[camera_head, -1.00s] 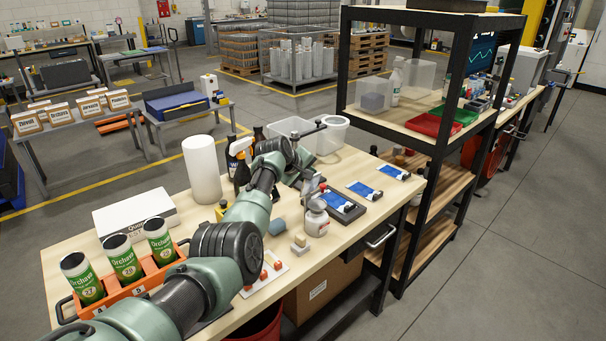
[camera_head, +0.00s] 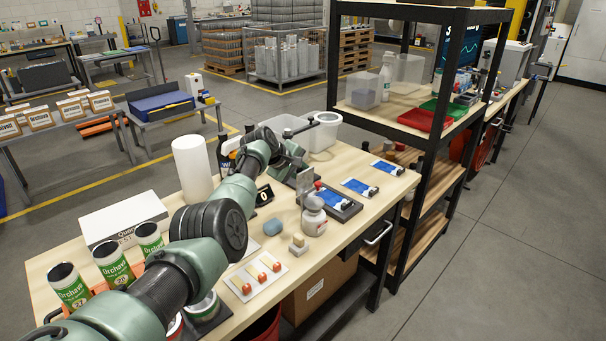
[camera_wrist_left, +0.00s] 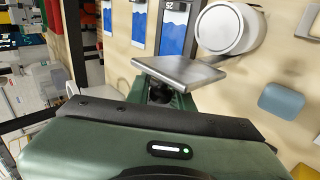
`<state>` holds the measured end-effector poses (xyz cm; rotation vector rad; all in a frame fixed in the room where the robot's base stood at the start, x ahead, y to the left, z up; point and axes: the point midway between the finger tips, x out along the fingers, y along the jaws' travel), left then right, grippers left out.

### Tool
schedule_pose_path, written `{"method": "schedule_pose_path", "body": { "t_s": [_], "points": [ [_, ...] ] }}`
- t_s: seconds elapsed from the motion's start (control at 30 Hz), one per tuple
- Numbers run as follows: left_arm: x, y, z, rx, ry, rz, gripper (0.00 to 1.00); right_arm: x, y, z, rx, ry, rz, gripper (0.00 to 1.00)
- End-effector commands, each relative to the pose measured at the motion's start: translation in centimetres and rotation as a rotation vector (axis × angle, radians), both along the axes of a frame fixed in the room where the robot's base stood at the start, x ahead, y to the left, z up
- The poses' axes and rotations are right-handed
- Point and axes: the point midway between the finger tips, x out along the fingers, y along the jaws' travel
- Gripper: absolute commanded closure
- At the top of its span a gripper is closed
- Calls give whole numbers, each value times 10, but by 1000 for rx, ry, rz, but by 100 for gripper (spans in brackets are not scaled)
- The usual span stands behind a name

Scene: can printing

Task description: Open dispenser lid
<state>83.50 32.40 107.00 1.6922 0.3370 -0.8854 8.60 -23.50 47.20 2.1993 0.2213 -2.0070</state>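No dispenser or lid can be told for certain. A small white jar (camera_head: 314,218) with a grey top stands on the wooden bench; a round white container with a grey rim, apparently the same jar, shows in the wrist view (camera_wrist_left: 228,30). My left gripper (camera_head: 304,183) is just behind and left of the jar, above the bench, and appears apart from it. In the left wrist view one flat grey metal finger plate (camera_wrist_left: 180,70) shows; the other finger is hidden, so the opening cannot be judged. No held object shows. My right gripper is out of view.
A dark tray (camera_head: 350,210) with a blue card lies right of the jar. Blue cards (camera_head: 358,187) lie beyond it. A blue block (camera_head: 273,227) and a card with red pieces (camera_head: 262,276) lie nearer. A black shelf (camera_head: 428,150) stands at the right.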

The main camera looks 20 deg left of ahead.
Motion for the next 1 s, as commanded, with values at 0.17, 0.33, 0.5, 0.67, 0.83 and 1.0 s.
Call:
{"method": "schedule_pose_path", "body": {
  "t_s": [0.17,0.33,0.5,0.67,0.83,1.0],
  "points": [
    [0,0,0,0,0,0,61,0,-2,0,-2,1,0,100],
    [0,0,0,0,1,-1,61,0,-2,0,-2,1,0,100],
    [-2,1,3,1,0,-1,61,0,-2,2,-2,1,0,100],
    [-9,4,11,1,-1,0,61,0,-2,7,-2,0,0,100],
    [-21,8,21,2,-2,1,61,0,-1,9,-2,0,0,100],
    [-35,12,35,2,-2,1,61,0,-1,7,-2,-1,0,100]
  ]
}}
